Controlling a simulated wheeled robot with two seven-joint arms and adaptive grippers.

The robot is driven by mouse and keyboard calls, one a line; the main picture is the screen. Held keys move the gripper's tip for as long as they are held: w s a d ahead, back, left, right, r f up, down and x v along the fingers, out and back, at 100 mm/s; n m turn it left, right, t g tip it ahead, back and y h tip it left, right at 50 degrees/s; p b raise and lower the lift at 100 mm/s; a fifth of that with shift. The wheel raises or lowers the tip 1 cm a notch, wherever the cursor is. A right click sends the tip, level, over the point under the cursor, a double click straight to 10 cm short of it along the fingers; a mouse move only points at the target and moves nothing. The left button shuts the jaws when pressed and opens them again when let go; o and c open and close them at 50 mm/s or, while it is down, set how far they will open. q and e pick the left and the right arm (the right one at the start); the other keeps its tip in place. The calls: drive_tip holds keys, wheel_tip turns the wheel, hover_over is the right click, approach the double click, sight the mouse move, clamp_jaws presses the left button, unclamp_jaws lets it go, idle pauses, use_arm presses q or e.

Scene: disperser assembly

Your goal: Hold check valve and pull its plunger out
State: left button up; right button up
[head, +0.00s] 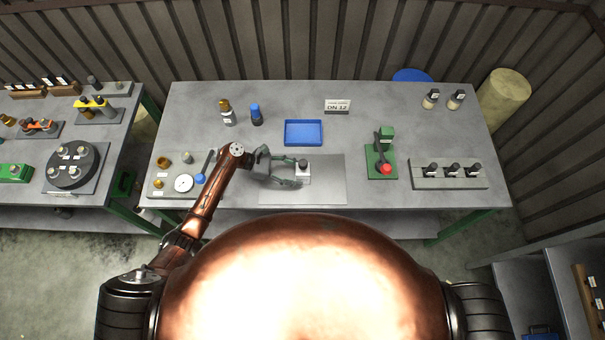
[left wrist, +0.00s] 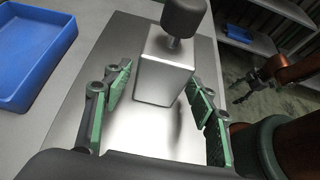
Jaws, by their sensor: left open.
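The check valve (head: 303,173) is a pale block with a dark knob on top. It stands upright on the grey mat in front of me. In the left wrist view the block (left wrist: 165,72) stands at the far end of my fingers, with the dark plunger knob (left wrist: 184,16) on a thin stem above it. My left gripper (head: 291,172) is open, low over the mat, its fingers reaching toward the block from the left. In the left wrist view the green-padded fingers lie either side of the block, with gaps. My right gripper (left wrist: 243,87) shows small and dark in that view, off the table.
A blue tray (head: 303,132) lies behind the mat (head: 325,190). A green press with a red knob (head: 382,160) stands to the right, beside a rack of dark-topped parts (head: 447,175). A board with loose parts (head: 170,185) lies left, under my left arm. The mat's right part is clear.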

use_arm(q)
drive_tip(key=shift+x, duration=1.1)
drive_tip(key=shift+r, duration=0.1)
drive_tip(key=shift+c, duration=0.7)
clamp_jaws()
